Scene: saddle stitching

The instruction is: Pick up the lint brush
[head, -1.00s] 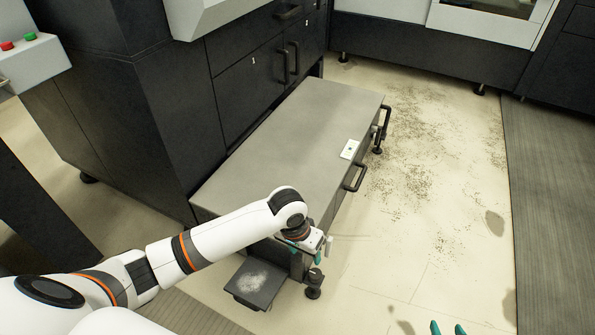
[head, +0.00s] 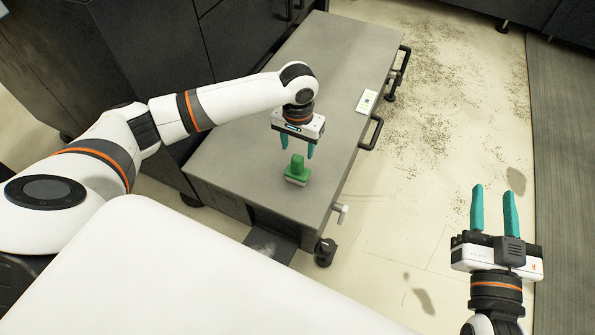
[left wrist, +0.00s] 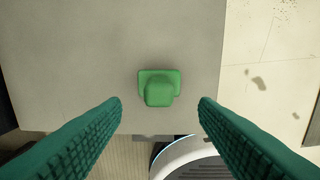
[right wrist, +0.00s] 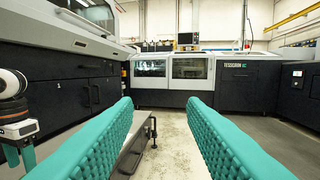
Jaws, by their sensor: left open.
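The lint brush, a small green block-like thing with a raised grip and a pale underside (head: 297,171), stands on the near end of the low grey bench top (head: 240,140). My left gripper (head: 297,148) hangs open just above it, fingers pointing down. In the left wrist view the brush (left wrist: 158,88) lies between the two spread green fingers, a little beyond their tips, and nothing touches it. My right gripper (head: 494,190) is open and empty over the floor to the right. In the right wrist view its fingers are well apart with nothing between them.
A small white card (head: 367,101) lies near the bench's right edge. Black handles (head: 372,133) stick out from that side. A dark machine cabinet (head: 130,50) rises behind and left of the bench. The floor (head: 400,215) to the right is open, with dark specks scattered farther back.

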